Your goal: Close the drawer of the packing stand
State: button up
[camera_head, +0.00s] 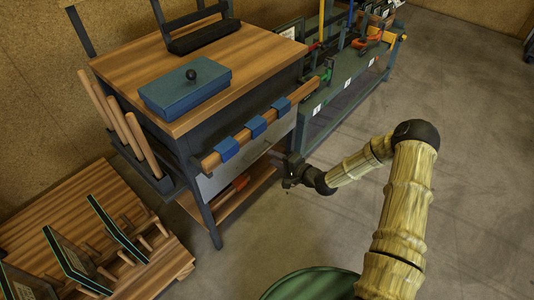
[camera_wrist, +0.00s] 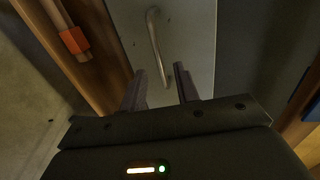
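The packing stand (camera_head: 255,50) has a wooden top and dark legs. Its drawer has a plain grey front (camera_head: 232,167) below the wooden front rail; how far out it stands is hard to tell. The wrist view shows the grey drawer front (camera_wrist: 185,25) close ahead, with a curved metal bar handle (camera_wrist: 156,42). My gripper (camera_head: 286,168) is at the right part of the drawer front. The handle lies just beyond the fingertips, and contact is not visible.
A wooden rail (camera_head: 210,162) with blue wraps runs along the stand's front. A blue box (camera_head: 185,87) with a black knob lies on top. A wooden lower shelf holds orange items. A wooden pallet rack (camera_head: 180,262) stands at lower left, a green bench (camera_head: 345,85) behind. Floor at right is clear.

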jog(key=p+v, duration=0.2)
jog(key=v, duration=0.9)
jog(key=shift+s+d, duration=0.25)
jog(key=shift+d, duration=0.05)
